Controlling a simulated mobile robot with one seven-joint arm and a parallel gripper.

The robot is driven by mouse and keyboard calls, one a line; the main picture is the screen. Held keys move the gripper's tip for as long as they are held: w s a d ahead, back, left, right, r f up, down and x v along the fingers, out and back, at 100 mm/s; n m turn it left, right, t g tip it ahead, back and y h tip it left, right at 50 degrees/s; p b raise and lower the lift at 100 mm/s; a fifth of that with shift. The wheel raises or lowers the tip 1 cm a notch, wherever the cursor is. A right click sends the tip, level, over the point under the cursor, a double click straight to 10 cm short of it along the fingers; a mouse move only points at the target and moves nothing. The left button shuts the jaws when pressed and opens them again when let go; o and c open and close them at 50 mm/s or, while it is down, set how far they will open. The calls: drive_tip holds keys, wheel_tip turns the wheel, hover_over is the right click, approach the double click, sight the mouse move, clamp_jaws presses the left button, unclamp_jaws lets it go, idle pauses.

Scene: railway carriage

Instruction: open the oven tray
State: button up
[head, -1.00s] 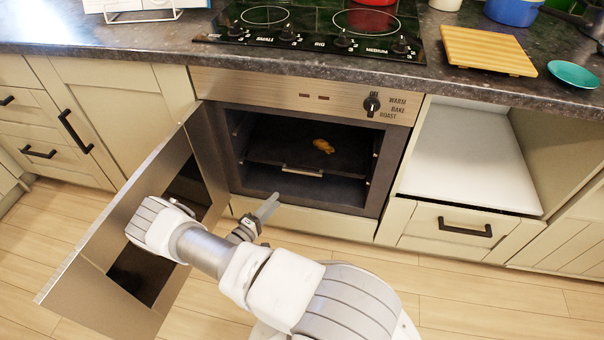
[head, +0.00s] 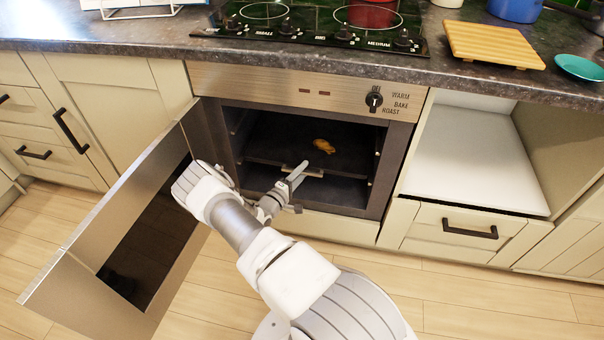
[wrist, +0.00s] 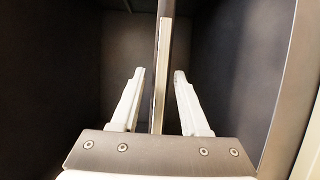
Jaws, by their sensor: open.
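The oven tray (head: 273,143) is a dark, flat tray inside the open oven. It has a light metal handle (head: 315,173) at its front edge, partly covered by my gripper. A small brown piece of food (head: 324,146) lies on the tray. My gripper (head: 301,170) is at the oven mouth, with its fingers pointing in towards the handle. In the wrist view, my gripper (wrist: 159,74) is open, with its two pale fingers apart. The tray's front edge (wrist: 163,55) shows edge-on as a strip between them, with a gap on each side. I cannot tell any contact.
The oven door (head: 85,235) hangs open to the left, with my arm close beside it. The oven's control panel (head: 290,92) and hob (head: 320,25) are above. An open compartment (head: 465,155) and drawer (head: 455,233) are right. The floor (head: 480,295) is clear at right.

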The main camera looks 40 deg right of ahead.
clamp_jaws()
drive_tip(key=shift+w+r, duration=0.1)
drive_tip(key=shift+r, duration=0.05)
idle(1.3)
